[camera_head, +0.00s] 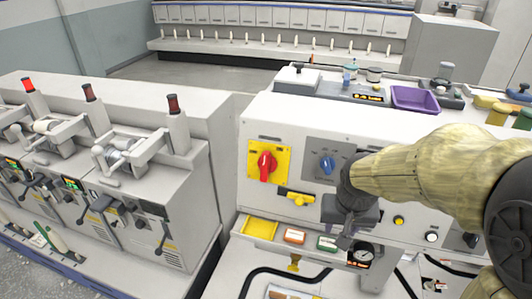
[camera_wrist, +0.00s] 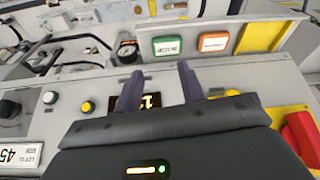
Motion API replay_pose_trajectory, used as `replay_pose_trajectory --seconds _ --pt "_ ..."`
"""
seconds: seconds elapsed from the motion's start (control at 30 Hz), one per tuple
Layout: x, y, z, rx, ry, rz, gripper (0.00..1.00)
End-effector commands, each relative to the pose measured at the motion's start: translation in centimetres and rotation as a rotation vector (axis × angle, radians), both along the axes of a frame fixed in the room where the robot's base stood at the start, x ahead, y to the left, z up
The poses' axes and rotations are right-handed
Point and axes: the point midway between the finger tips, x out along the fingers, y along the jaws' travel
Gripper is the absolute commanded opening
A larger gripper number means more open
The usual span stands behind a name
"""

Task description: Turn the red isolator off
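The red isolator (camera_head: 265,166) is a red rotary handle on a yellow square plate (camera_head: 284,153), on the sloped white front panel. Its handle looks roughly upright. In the wrist view the red handle (camera_wrist: 302,137) shows at the right edge, partly cut off. My gripper (camera_head: 346,238) is to the right of and below the isolator, apart from it, pointing down. In the wrist view its two dark fingers (camera_wrist: 160,80) stand apart with nothing held between them.
A blue rotary knob (camera_head: 327,165) on a grey plate sits between the isolator and my arm. A yellow handle (camera_head: 299,198) is below the isolator. An orange button box (camera_head: 294,236), a green one (camera_head: 327,243) and a gauge (camera_head: 364,253) lie along the lower ledge.

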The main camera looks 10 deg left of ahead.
Motion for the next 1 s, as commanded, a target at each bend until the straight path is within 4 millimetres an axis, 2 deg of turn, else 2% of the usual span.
replay_pose_trajectory --seconds 0.03,0.2,0.4,0.5,0.6,0.67,1.0 --pt "1.5 2.2 2.9 -0.003 -0.013 0.011 0.40" --pt "4.4 8.5 10.2 -0.014 -0.043 -0.012 0.40" --pt "5.3 15.8 19.0 -0.019 -0.100 -0.072 0.40" --pt "5.0 18.4 22.3 -0.014 -0.127 -0.106 0.40" --pt "4.6 19.8 24.1 -0.012 -0.142 -0.131 0.40" --pt "4.5 20.1 24.5 -0.011 -0.145 -0.140 0.40" --pt "4.5 20.1 24.4 -0.010 -0.146 -0.143 0.40"
